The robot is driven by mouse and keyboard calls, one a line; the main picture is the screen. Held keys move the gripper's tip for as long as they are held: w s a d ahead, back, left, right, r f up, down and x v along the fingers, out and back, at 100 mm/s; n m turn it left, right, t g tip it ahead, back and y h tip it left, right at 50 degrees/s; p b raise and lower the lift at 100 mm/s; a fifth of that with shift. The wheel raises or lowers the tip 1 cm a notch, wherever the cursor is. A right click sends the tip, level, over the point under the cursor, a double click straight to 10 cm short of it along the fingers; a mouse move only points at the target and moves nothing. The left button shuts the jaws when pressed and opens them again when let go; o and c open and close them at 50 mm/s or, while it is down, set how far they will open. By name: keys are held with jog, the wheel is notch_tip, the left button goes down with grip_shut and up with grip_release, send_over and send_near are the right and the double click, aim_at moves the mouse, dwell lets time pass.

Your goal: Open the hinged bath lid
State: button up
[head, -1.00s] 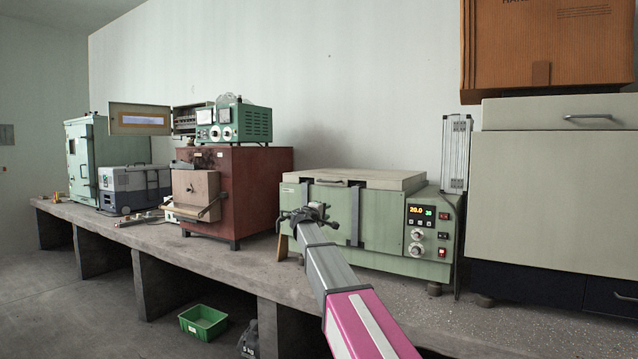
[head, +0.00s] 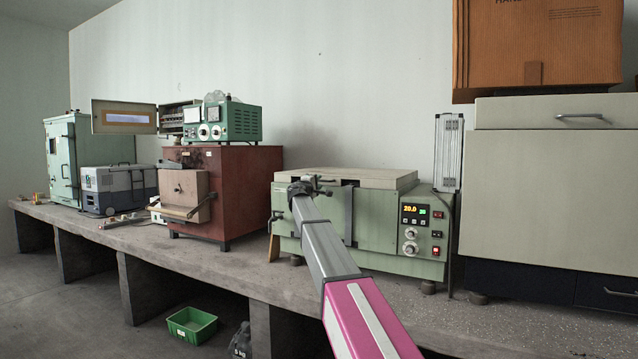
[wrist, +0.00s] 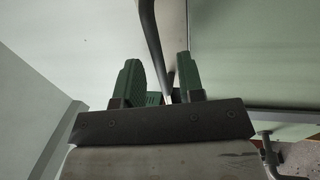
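The bath is a pale green box (head: 388,232) with a flat beige hinged lid (head: 385,178). The lid lies shut in the head view. My gripper (head: 303,186) is at the lid's front edge, by the left part of its handle (head: 323,180). In the wrist view the gripper's two green-padded fingers (wrist: 160,78) stand apart. The grey handle bar (wrist: 151,35) runs into the gap between them, nearer the right finger. I cannot tell whether either finger touches it. The gripper partly hides the handle in the head view.
A control panel (head: 413,222) is on the bath's right front. A silver finned unit (head: 447,153) stands upright behind it, beside a large grey cabinet (head: 555,185). A red-brown furnace (head: 237,190) stands to the left. The concrete bench (head: 250,268) has bare room in front.

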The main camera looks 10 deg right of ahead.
jog(key=shift+x, duration=1)
grip_shut()
jog(key=shift+r, duration=0.15)
